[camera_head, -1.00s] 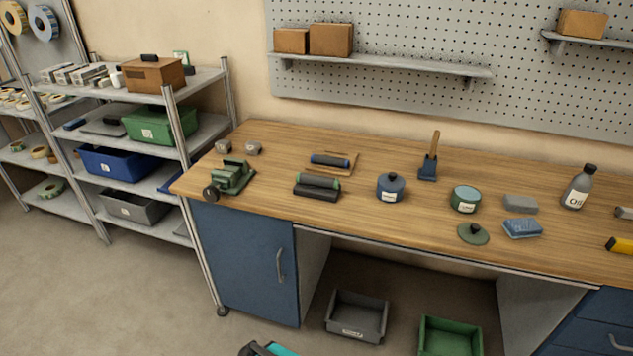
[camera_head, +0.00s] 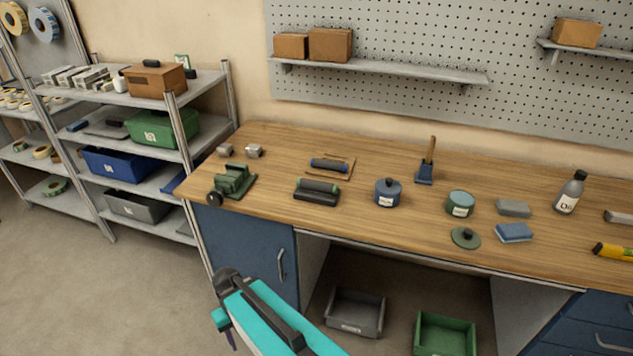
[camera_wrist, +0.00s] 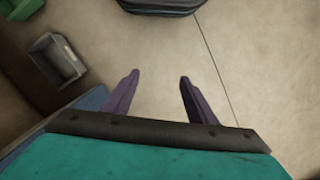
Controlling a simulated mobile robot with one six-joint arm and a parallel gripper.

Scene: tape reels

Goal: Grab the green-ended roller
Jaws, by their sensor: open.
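Two rollers lie on the left half of the wooden workbench (camera_head: 420,235). The front one (camera_head: 318,186) is dark green with a lighter green end and rests on a dark holder (camera_head: 314,198). The rear one (camera_head: 326,165) is dark blue and lies on a flat tan board (camera_head: 346,174); its end colours are too small to tell surely. My teal arm shows low in the head view, in front of the bench and apart from both rollers. In the wrist view my gripper (camera_wrist: 158,80) has its two purple fingers spread, with only bare floor between them.
A green vise (camera_head: 234,181) stands left of the rollers, a blue lidded pot (camera_head: 388,192) right of them. A green tin (camera_head: 460,203) and its lid (camera_head: 466,238) are farther right. Grey (camera_head: 356,311) and green (camera_head: 445,335) bins are below the bench.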

